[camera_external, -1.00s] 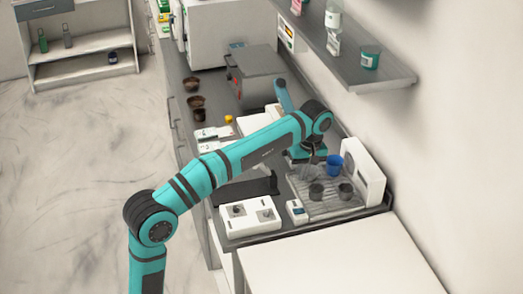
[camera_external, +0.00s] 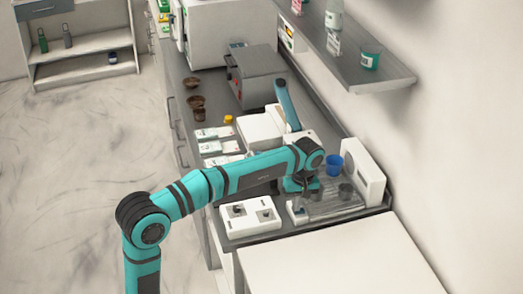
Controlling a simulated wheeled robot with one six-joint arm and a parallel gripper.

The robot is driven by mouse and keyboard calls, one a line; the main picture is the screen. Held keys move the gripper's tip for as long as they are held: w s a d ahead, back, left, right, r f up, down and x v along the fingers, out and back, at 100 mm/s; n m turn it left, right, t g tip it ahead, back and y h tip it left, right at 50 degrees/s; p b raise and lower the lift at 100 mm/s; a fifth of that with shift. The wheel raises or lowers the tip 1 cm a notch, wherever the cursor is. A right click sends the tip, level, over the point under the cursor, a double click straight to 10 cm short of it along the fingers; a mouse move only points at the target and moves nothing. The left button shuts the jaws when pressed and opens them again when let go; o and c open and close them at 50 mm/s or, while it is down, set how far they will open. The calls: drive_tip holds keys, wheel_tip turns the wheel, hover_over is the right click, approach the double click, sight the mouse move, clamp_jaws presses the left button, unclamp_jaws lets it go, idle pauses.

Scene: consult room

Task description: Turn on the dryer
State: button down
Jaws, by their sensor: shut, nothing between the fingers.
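A white-backed unit (camera_external: 365,172) with a low ribbed tray stands at the right end of the counter, against the wall. A small white control box (camera_external: 294,217) sits at the tray's front left corner; it looks like the dryer's control, but I cannot be sure. My gripper (camera_external: 303,203) is shut and empty, pointing down just over or at this box. Contact cannot be told. The gripper and wrist hide part of the box and tray.
A white block with two dark knobs or holes (camera_external: 250,217) lies left of the control box. A grey boxy device (camera_external: 256,75) and brown bowls (camera_external: 193,103) stand farther back. A wall shelf (camera_external: 385,78) overhangs the right side. A bare white tabletop (camera_external: 320,262) lies in front.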

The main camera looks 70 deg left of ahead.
drive_tip(key=shift+s+f, duration=0.1)
drive_tip(key=shift+f, duration=0.1)
idle(0.4)
drive_tip(key=shift+w+r, duration=0.2)
drive_tip(key=shift+w, duration=0.6)
wheel_tip(320, 180, up, 14)
drive_tip(key=s, duration=0.1)
drive_tip(key=shift+s, duration=0.35)
idle(0.5)
